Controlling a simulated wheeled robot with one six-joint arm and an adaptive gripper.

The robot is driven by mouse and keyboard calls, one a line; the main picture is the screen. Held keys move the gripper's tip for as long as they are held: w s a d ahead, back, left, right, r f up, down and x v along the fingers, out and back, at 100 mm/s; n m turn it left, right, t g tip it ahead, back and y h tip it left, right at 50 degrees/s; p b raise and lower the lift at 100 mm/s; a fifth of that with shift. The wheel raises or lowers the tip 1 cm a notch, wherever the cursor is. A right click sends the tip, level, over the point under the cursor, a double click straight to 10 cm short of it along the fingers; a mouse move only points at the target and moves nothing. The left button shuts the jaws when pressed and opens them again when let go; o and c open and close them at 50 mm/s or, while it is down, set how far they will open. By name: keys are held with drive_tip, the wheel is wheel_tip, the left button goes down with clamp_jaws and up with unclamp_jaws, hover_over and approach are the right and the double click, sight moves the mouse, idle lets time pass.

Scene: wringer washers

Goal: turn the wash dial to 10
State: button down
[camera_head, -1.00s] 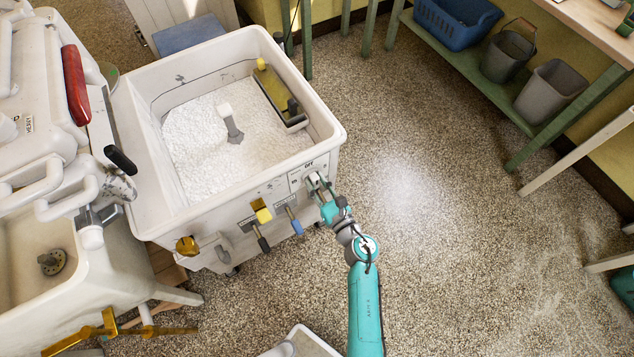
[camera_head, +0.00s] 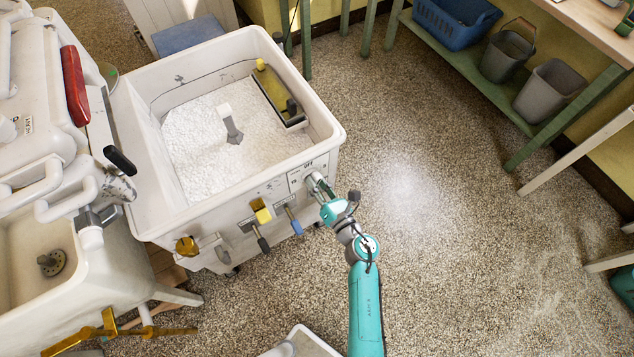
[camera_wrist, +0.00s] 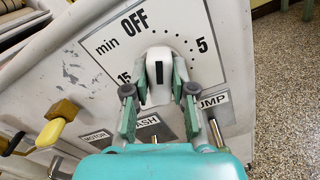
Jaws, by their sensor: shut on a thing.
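The wash dial is a white knob (camera_wrist: 158,72) with a black line, on a light scale plate (camera_wrist: 103,45) marked OFF, 5 and 15. The line stands upright in the wrist view, its upper end between OFF and 5. No 10 can be seen; the lower scale is behind my gripper. My gripper (camera_wrist: 159,92) is shut on the knob, one finger on each side. The label below is partly covered and reads "ASH". In the head view my gripper (camera_head: 318,189) is at the right end of the white tub's (camera_head: 215,222) front.
Yellow (camera_head: 261,211) and blue (camera_head: 295,224) levers stick out left of the dial. A PUMP label (camera_wrist: 214,100) is close to the right finger. A white wringer washer (camera_head: 40,190) stands at the left. The speckled floor (camera_head: 430,240) on the right is clear.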

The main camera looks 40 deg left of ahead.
drive_tip(key=m, duration=0.4)
drive_tip(key=shift+w+m, duration=0.15)
drive_tip(key=shift+m, duration=0.25)
drive_tip(key=m, duration=0.3)
drive_tip(key=shift+f+m, duration=0.1)
drive_tip(key=shift+m, duration=0.2)
drive_tip(key=m, duration=0.4)
drive_tip(key=shift+f+m, duration=0.15)
drive_tip(key=shift+m, duration=0.15)
drive_tip(key=m, duration=0.3)
drive_tip(key=shift+f+m, duration=0.1)
drive_tip(key=shift+m, duration=0.2)
drive_tip(key=m, duration=0.7)
drive_tip(key=shift+f, duration=0.15)
drive_tip(key=shift+s+m, duration=0.2)
drive_tip(key=shift+m, duration=3.6)
